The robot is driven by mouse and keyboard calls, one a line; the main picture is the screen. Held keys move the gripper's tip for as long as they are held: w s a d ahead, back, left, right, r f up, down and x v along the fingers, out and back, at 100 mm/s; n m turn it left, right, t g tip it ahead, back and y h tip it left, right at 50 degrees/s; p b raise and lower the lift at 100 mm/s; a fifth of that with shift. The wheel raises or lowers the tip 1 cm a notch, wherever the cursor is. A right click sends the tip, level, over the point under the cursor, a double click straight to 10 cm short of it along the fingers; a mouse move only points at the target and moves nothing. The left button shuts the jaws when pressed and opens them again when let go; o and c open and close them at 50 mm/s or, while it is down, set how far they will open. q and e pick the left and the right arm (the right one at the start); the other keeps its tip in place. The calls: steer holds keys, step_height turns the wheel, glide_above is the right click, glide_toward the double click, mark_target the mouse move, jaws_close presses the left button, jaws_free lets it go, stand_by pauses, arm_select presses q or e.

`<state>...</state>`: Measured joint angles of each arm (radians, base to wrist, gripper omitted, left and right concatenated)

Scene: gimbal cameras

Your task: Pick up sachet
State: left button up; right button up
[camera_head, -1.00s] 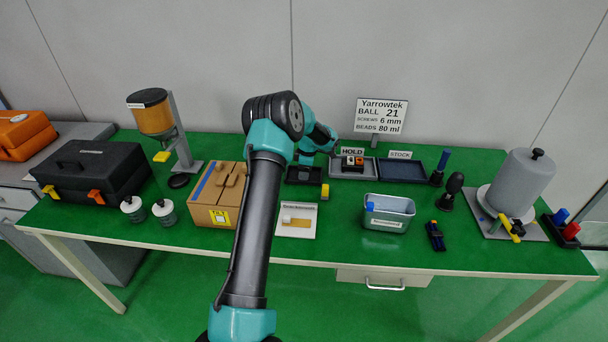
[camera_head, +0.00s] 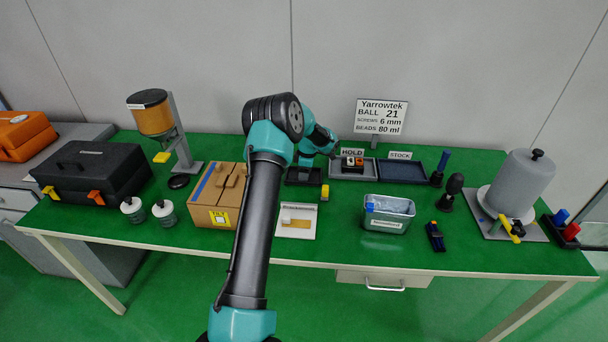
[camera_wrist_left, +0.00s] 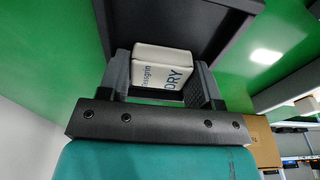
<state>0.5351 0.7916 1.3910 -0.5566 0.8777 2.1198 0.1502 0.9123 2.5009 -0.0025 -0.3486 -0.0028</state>
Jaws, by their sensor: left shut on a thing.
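The sachet (camera_wrist_left: 162,68) is a small white packet with dark "DRY" lettering in the left wrist view. My left gripper (camera_wrist_left: 163,90) is shut on it, with one dark finger on each side. A black tray (camera_wrist_left: 228,35) shows beyond the sachet; I cannot tell whether the sachet touches it. In the head view my left gripper (camera_head: 334,153) is small and partly hidden by its own wrist, near the HOLD tray, and the sachet cannot be made out there. My right gripper is not in view.
The grey HOLD tray (camera_head: 367,174) holds small parts, with the dark STOCK tray (camera_head: 402,181) beside it. A small black tray (camera_head: 303,181) lies below my wrist. A cardboard box (camera_head: 206,214) and a metal tin (camera_head: 399,229) stand nearer the front.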

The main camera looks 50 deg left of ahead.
arm_select(q)
steer(key=shift+r, duration=0.15)
steer(key=shift+r, duration=0.65)
step_height(320, 180, up, 2)
steer(key=s+d, duration=0.3)
steer(key=d, duration=0.1)
steer(key=s+d+r, duration=0.1)
steer(key=s+d, duration=0.6)
steer(key=d, duration=0.1)
steer(key=shift+s+r, duration=0.2)
steer(key=shift+s, duration=0.1)
